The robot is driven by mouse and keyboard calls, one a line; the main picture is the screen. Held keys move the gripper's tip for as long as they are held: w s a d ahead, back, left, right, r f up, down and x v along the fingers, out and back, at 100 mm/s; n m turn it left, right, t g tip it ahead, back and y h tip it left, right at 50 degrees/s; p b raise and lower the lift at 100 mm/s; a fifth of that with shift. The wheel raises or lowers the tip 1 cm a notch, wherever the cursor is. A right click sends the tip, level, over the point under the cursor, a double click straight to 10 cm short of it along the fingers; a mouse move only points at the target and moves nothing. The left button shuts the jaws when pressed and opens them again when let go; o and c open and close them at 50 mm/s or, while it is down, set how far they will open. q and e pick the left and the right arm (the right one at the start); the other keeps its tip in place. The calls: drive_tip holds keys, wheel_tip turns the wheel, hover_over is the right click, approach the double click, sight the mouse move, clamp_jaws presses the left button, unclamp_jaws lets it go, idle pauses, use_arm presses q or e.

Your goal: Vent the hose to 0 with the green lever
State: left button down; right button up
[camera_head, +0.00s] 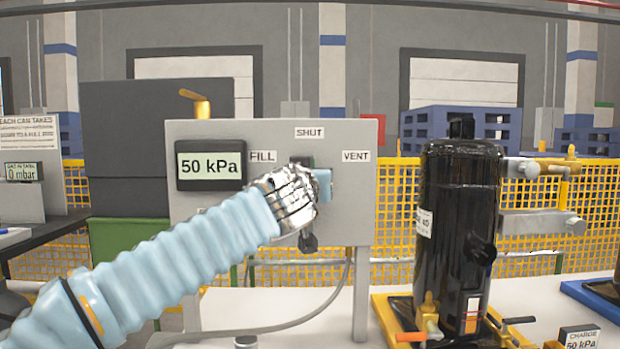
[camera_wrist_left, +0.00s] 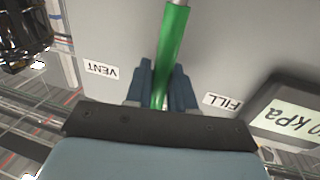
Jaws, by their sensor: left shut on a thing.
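The green lever (camera_wrist_left: 172,50) shows in the left wrist view, in front of the grey panel. My left gripper (camera_wrist_left: 161,88) is shut on it, with one blue finger on each side. The lever stands roughly upright, between the VENT label (camera_wrist_left: 101,69) and the FILL label (camera_wrist_left: 221,102), which appear upside down there. In the head view my left gripper (camera_head: 322,184) covers the lever, below the SHUT label (camera_head: 309,132). The gauge display (camera_head: 210,165) on the panel (camera_head: 345,215) reads 50 kPa. My right gripper is in neither view.
A black compressor (camera_head: 455,215) stands on a yellow pallet (camera_head: 385,318) at the right, near the panel. A small display (camera_head: 580,337) reads CHARGE 50 kPa. A hose (camera_head: 325,307) runs below the panel. Yellow mesh fencing (camera_head: 400,220) stands behind.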

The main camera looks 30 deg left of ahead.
use_arm(q)
drive_tip(key=shift+w+d, duration=0.1)
drive_tip(key=w+d+m, duration=0.1)
drive_tip(key=m, duration=0.1)
drive_tip(key=w+d+f+m+g, duration=0.1)
drive_tip(key=d+m, duration=0.1)
drive_tip(key=m, duration=0.1)
drive_tip(key=w+d+f+m, duration=0.1)
drive_tip(key=d+m, duration=0.1)
drive_tip(key=shift+g+p, duration=0.3)
drive_tip(key=shift+g, duration=0.1)
drive_tip(key=shift+w+d+f+m, duration=0.25)
drive_tip(key=shift+d+f+m, duration=0.15)
drive_tip(key=shift+f+m, duration=0.45)
drive_tip(key=shift+r, duration=0.2)
drive_tip(key=c, duration=1.1)
unclamp_jaws()
